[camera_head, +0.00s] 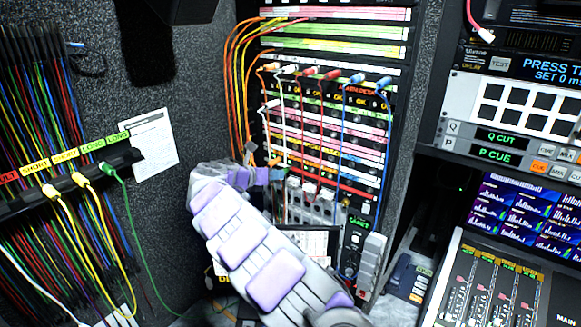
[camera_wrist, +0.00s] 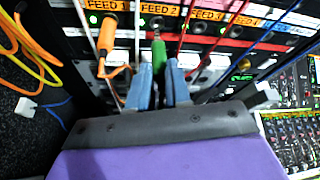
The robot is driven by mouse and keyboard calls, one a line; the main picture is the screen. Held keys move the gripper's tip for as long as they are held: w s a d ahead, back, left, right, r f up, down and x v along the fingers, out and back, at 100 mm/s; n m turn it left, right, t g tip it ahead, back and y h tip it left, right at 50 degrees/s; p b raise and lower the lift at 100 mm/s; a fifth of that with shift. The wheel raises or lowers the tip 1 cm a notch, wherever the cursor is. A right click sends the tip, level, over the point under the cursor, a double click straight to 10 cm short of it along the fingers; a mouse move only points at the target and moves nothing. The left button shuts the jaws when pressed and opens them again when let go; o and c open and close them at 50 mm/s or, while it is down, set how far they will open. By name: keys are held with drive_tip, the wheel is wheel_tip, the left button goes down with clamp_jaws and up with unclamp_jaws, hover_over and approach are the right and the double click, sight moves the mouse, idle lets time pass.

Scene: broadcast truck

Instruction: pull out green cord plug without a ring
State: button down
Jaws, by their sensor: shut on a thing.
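In the wrist view, a green plug (camera_wrist: 159,58) stands upright between the two blue fingers of my gripper (camera_wrist: 161,76), which is shut on it. Its upper end points at the panel just below the FEED 2 label (camera_wrist: 155,9). In the head view my gripper (camera_head: 264,175) is at the lower patch panel (camera_head: 330,180), and the held plug cannot be made out there.
An orange plug (camera_wrist: 107,35) with its cord is close left of my fingers. Red, white and blue cords cross the panel nearby. Another green plug (camera_head: 108,168) is on the cable rack (camera_head: 70,182) at far left. A mixing console (camera_head: 495,290) stands at right.

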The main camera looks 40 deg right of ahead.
drive_tip(key=shift+s+a+r+p, duration=0.1)
drive_tip(key=shift+s+a+p, duration=0.1)
drive_tip(key=shift+a+p, duration=0.3)
drive_tip(key=shift+s+a+p, duration=0.15)
drive_tip(key=shift+s+a, duration=0.05)
drive_tip(key=shift+a, duration=0.45)
drive_tip(key=shift+a, duration=0.1)
drive_tip(key=shift+s+a+p, duration=0.25)
drive_tip(key=shift+a, duration=0.45)
drive_tip(key=shift+s+a+p, duration=0.2)
drive_tip(key=shift+s+a, duration=0.05)
drive_tip(key=shift+a, duration=0.45)
drive_tip(key=shift+a, duration=0.1)
